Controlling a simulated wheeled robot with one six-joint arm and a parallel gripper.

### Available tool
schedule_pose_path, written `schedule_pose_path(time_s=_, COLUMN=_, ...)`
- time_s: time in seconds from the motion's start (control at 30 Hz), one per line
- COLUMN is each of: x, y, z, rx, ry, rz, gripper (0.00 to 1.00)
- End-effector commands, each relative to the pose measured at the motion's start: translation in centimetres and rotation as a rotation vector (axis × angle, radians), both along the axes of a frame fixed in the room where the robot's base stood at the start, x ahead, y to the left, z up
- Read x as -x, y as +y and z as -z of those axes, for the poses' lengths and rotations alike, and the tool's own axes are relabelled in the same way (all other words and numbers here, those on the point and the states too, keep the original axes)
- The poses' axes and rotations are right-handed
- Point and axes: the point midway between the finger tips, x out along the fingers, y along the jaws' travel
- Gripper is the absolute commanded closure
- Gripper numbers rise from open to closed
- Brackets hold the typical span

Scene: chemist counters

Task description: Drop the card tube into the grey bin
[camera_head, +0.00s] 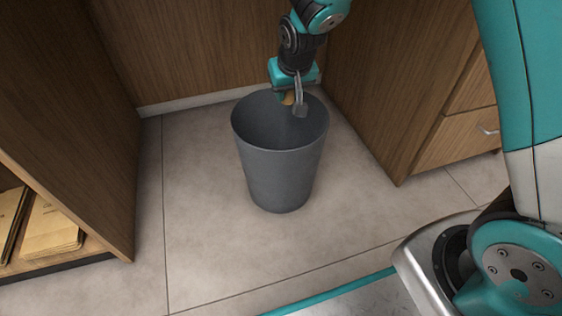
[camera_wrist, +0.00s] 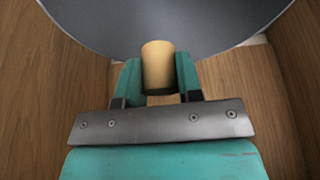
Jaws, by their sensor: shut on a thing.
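The grey bin (camera_head: 282,165) stands upright on the floor in the head view, its open mouth facing up. My gripper (camera_head: 293,100) is over the rear part of the bin's mouth. In the wrist view my gripper (camera_wrist: 158,82) is shut on the tan card tube (camera_wrist: 158,66), which sits between the two teal fingers. The grey bin (camera_wrist: 160,22) fills the top of that view behind the tube. In the head view only a small bit of the tube (camera_head: 287,99) shows beside the fingers. The inside bottom of the bin is hidden.
A wooden cabinet with drawers (camera_head: 465,130) stands right of the bin, and a wooden panel (camera_head: 215,50) rises behind it. At left is an open wooden shelf unit (camera_head: 75,110) holding tan folders or books (camera_head: 55,225). The tiled floor (camera_head: 215,235) around the bin's front is clear.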

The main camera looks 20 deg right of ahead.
Motion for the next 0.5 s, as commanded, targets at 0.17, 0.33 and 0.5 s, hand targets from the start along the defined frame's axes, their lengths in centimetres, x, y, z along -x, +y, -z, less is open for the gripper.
schedule_pose_path(time_s=0.17, x=-0.01, y=0.11, z=-0.02, rx=-0.001, ry=-0.001, rz=-0.001, gripper=0.88)
schedule_pose_path(time_s=0.33, x=-0.01, y=0.16, z=-0.02, rx=0.0, ry=0.0, rz=-0.002, gripper=0.42)
schedule_pose_path(time_s=0.5, x=-0.02, y=0.17, z=-0.01, rx=0.0, ry=0.0, rz=-0.002, gripper=0.37)
